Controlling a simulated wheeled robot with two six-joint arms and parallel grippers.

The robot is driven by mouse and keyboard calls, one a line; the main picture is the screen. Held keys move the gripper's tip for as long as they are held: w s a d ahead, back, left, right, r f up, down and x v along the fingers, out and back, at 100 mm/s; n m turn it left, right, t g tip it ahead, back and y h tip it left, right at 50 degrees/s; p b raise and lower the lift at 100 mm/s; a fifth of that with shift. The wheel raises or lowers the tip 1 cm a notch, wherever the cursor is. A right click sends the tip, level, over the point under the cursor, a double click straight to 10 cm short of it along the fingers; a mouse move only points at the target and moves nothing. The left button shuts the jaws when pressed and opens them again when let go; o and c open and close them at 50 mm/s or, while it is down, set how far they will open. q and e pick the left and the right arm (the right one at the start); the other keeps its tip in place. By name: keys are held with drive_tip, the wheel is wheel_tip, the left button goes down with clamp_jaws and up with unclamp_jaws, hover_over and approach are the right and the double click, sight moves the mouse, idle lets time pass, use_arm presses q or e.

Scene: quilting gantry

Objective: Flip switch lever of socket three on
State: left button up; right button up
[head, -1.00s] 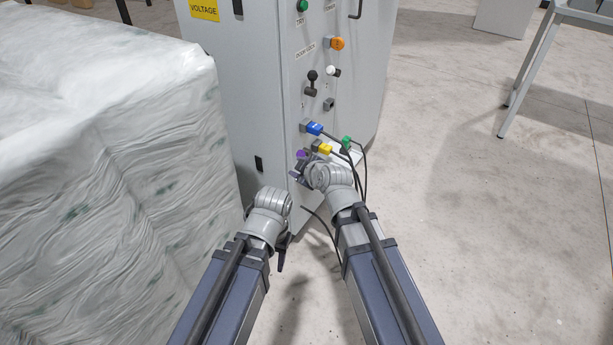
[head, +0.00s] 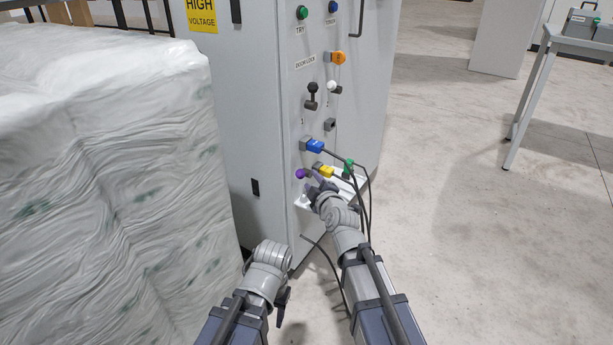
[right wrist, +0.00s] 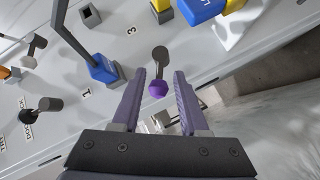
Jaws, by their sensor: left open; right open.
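The switch lever with a purple ball knob (head: 301,173) is low on the grey cabinet's panel. In the right wrist view the purple knob (right wrist: 157,89) sits between the two fingers, on a dark stem. My right gripper (right wrist: 160,74) is open around it, with a gap on both sides. In the head view my right gripper (head: 315,183) is just right of the knob, partly hidden by its own wrist. A "3" label (right wrist: 131,30) is printed near the lever. My left gripper (head: 282,298) is low, away from the panel; its fingers are mostly hidden.
Blue (head: 315,146), yellow (head: 324,171) and green (head: 348,168) plugs with hanging cables crowd the lever. A black-knobbed lever (head: 312,90) and white-knobbed lever (head: 333,88) are above. A wrapped bale (head: 110,170) stands left.

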sight(307, 174)
drive_tip(key=b+x, duration=0.1)
drive_tip(key=x, duration=0.5)
drive_tip(key=shift+w+f, duration=0.1)
drive_tip(key=shift+w, duration=0.15)
drive_tip(key=shift+c, duration=0.3)
drive_tip(key=shift+s, duration=0.1)
clamp_jaws()
